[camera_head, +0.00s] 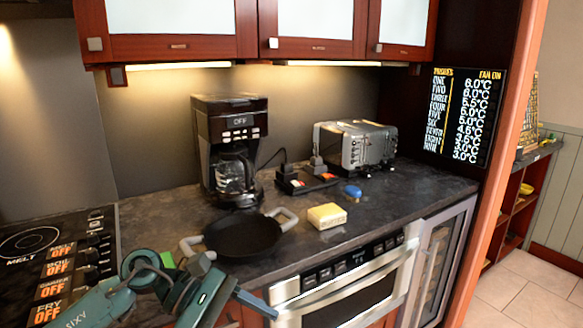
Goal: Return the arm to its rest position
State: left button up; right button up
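My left arm (110,300), teal and grey, comes in from the lower left in the head view and bends in front of the counter edge. My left gripper (250,300) is at the bottom, left of the microwave drawer and below the pan. Its fingers are seen edge-on, so whether they are open or shut is unclear; no held object shows. The stainless microwave drawer (345,290) under the counter looks shut. My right gripper is not in view.
A black pan (243,235) with light handles sits on the dark counter (400,195) close above the arm. A yellow block (327,216), blue item (353,191), coffee maker (230,150) and toaster (356,146) stand behind. The cooktop (60,260) is at left.

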pick_arm(q)
jog(key=s+d+r+n+t+h, duration=0.25)
jog(key=d+n+h, duration=0.25)
jog(key=n+h, duration=0.3)
jog(key=w+a+f+m+t+y+p, duration=0.1)
jog(key=a+f+m+t+y, duration=0.4)
jog(key=m, duration=0.7)
jog(key=a+f+m+t+y+p, duration=0.1)
jog(key=f+m+t+y, duration=0.15)
jog(key=m+t, duration=0.6)
jog(key=w+a+f+m+t+y, duration=0.1)
jog(key=a+f+m+t+y, duration=0.3)
jog(key=m, duration=1)
jog(key=s+a+f+n+g+y, duration=0.3)
jog(key=s+f+n+g+y, duration=0.2)
jog(key=s+f+n, duration=0.6)
jog(key=shift+s+f+g+y+p, duration=0.35)
jog(key=shift+s+f+g+p, duration=0.15)
jog(key=shift+f+g, duration=0.35)
